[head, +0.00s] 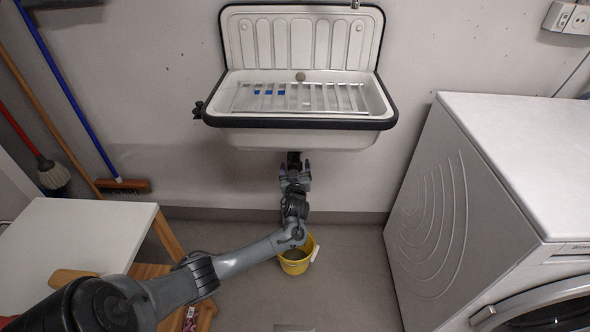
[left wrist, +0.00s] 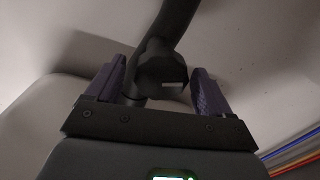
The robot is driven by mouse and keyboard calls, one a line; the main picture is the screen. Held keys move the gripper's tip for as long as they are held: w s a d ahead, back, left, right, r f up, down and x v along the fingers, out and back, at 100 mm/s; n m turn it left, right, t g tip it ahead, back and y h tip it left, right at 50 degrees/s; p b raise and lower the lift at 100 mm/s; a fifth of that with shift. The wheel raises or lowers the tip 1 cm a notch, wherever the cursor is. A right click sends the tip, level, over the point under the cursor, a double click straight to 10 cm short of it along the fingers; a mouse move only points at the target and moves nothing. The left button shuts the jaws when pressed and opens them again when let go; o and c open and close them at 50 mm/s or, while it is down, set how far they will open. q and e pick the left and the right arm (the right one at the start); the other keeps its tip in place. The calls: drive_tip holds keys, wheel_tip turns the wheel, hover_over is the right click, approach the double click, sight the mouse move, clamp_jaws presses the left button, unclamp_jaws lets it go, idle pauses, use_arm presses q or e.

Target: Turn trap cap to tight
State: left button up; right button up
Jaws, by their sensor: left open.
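The trap cap (left wrist: 160,68) is a dark, blocky part at the bottom of a dark drain pipe (left wrist: 172,22). In the left wrist view it shows between the two purple fingers of my left gripper (left wrist: 162,88), with the jaws open and the fingers on either side of it. A gap shows at the right finger; whether the left finger touches I cannot tell. In the head view my left gripper (head: 295,170) points up under the white sink (head: 300,138), beside the dark trap (head: 294,158). Most of the trap is hidden by the sink and gripper. My right gripper is not in view.
A yellow bucket (head: 296,262) stands on the floor below my left gripper. A white washing machine (head: 440,215) is at the right. A white-topped table (head: 75,250) and brooms (head: 55,175) are at the left. The floor between bucket and machine is clear.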

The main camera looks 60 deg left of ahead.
use_arm(q)
drive_tip(key=shift+w+a, duration=0.25)
drive_tip(key=shift+a, duration=0.25)
drive_tip(key=c, duration=1)
